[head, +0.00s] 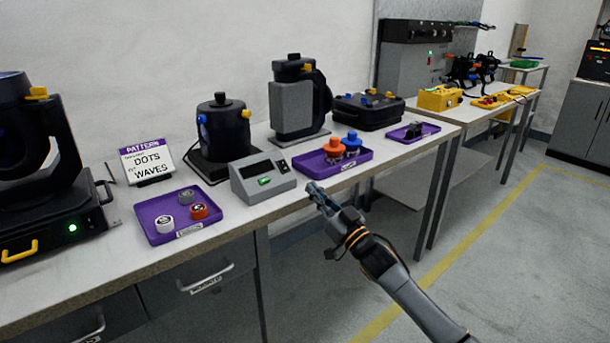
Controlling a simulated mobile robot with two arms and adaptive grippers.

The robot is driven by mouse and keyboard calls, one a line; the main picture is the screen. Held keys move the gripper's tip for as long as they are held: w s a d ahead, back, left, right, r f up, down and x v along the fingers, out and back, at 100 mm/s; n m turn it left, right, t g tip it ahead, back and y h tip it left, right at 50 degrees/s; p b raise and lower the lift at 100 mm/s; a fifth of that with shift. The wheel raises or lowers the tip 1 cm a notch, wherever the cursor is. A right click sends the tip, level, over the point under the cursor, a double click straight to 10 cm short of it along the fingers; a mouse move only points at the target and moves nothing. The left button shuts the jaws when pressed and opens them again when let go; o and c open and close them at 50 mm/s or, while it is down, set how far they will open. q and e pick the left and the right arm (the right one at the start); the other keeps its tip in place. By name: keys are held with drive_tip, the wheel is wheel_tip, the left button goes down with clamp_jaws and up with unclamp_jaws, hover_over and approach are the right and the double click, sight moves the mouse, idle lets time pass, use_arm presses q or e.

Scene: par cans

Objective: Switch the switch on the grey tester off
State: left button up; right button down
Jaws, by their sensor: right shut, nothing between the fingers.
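The grey tester (268,194) stands on the bench near its front edge, between two purple trays. It has a dark display on its sloped face, a small green-lit patch (264,181) on its front, and a small black switch (282,165) at the right of its top. Which way the switch is set is too small to tell. My right gripper (315,189) is shut and empty, in front of the bench edge, to the right of the tester and apart from it. My left gripper is out of view.
A purple tray (156,235) with several round pieces lies left of the tester. Another purple tray (358,156) with orange and blue knobbed pieces lies right. A black stage light (60,205) stands far left; black housings stand behind. Open floor lies right of the bench.

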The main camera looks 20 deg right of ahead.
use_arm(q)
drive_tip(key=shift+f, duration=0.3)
use_arm(e)
drive_tip(key=shift+v, duration=1.35)
drive_tip(key=shift+f, duration=0.1)
drive_tip(key=shift+w, duration=0.1)
